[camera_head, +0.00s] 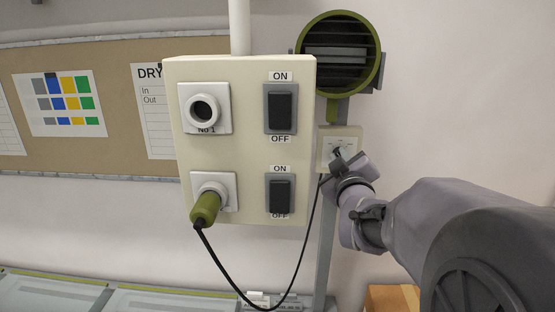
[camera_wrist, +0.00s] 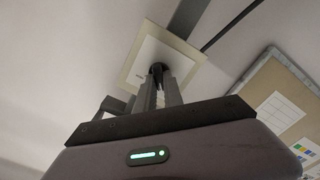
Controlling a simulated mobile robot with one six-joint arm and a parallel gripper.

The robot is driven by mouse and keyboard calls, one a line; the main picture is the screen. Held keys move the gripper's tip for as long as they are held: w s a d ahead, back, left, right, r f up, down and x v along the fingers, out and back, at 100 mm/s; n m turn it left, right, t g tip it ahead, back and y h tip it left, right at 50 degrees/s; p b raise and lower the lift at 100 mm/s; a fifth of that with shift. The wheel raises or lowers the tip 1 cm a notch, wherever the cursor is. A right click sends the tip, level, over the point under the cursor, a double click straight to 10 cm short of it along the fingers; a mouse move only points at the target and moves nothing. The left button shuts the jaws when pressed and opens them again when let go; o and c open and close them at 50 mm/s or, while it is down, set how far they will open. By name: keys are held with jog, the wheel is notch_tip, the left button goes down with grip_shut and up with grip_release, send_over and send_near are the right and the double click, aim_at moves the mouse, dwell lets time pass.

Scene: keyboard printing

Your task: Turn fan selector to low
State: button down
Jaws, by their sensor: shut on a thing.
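The fan selector (camera_head: 338,144) is a small cream wall plate below the round green fan, right of the switch box. In the wrist view its plate (camera_wrist: 143,62) faces me, with a dark knob (camera_wrist: 157,69) at its middle. My gripper (camera_head: 337,155) is at the plate, and its fingers (camera_wrist: 160,82) are shut on the knob. The fingers hide most of the knob, so its pointer and setting cannot be read. The green round fan (camera_head: 338,54) has dark horizontal slats.
The cream switch box (camera_head: 246,150) stands close left, with two ON/OFF rockers and two sockets. A green plug (camera_head: 206,208) sits in the lower socket. Its black cable (camera_head: 268,303) loops down and up beside my gripper. A cardboard box (camera_head: 391,298) is below.

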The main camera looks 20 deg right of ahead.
jog(key=shift+s+d+m+b, duration=0.1)
jog(key=shift+d+m+b, duration=0.05)
jog(key=shift+m+b, duration=4.8)
jog(key=shift+r+n+b, duration=0.1)
jog(key=shift+n+b, duration=0.65)
jog(key=shift+b, duration=0.2)
jog(key=c, duration=1.5)
grip_release()
jog(key=shift+o, duration=0.2)
